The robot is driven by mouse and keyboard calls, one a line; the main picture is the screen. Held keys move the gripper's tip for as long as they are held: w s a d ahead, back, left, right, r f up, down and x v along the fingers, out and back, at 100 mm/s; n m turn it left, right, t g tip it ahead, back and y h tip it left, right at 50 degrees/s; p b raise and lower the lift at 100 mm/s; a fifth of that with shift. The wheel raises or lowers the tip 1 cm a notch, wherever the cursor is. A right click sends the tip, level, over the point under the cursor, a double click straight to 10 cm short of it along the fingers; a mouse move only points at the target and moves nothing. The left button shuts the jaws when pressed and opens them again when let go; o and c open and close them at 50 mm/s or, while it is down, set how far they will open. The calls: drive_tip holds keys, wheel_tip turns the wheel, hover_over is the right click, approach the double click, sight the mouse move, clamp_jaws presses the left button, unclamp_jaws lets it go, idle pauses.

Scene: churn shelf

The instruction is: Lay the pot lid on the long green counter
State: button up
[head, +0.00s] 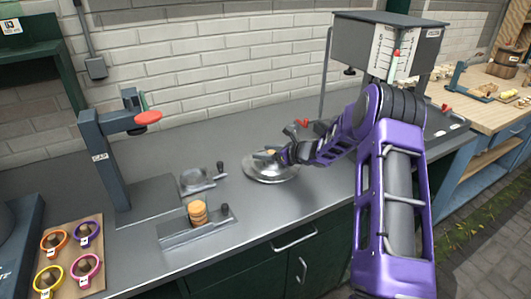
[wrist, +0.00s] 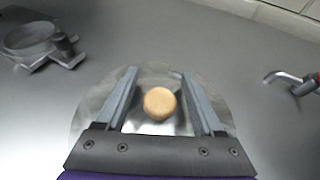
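The pot lid (head: 263,175) is a shiny silver disc with a round wooden knob. It appears to lie flat on the grey top of the long counter with green fronts (head: 300,215). In the wrist view the lid (wrist: 90,115) fills the middle, with its knob (wrist: 160,103) between my fingers. My gripper (wrist: 154,73) is open, one finger on each side of the knob, with a visible gap at both sides. In the head view my gripper (head: 270,155) is right over the lid and hides part of it.
A metal press with a handle (head: 195,180) and a holder with stacked tan discs (head: 197,213) stand left of the lid. A post with a red disc (head: 148,118) is farther left. A grey box on legs (head: 375,45) stands behind my arm. The counter front is clear.

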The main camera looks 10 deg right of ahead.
drive_tip(key=shift+r+p, duration=0.2)
drive_tip(key=shift+p, duration=0.1)
drive_tip(key=b+v, duration=0.1)
drive_tip(key=v, duration=1.1)
drive_tip(key=shift+f, duration=0.15)
